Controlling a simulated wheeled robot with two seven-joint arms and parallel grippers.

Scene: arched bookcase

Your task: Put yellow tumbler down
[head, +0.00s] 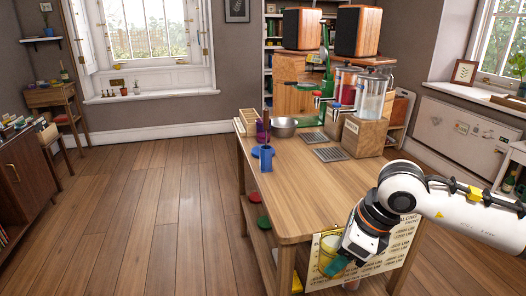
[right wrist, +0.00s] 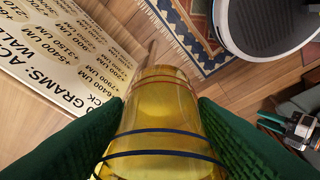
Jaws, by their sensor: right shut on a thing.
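The yellow tumbler (head: 328,252) is a see-through yellow cup. In the head view it shows at the near end of the wooden table, in front of a printed sign. My right gripper (head: 337,262) has green fingers and is shut on the tumbler. In the right wrist view the tumbler (right wrist: 160,120) sits between both green fingers (right wrist: 160,105), with dark bands around it. Floorboards show beyond it, so it is held clear of the tabletop. My left gripper is in neither view.
The wooden table (head: 300,195) has a bare near half. Farther back stand a blue cup (head: 266,158), a metal bowl (head: 284,127), drip grates (head: 330,154) and drink dispensers (head: 370,97). The printed sign (head: 395,235) is at the table's near end. A patterned rug (right wrist: 190,40) lies below.

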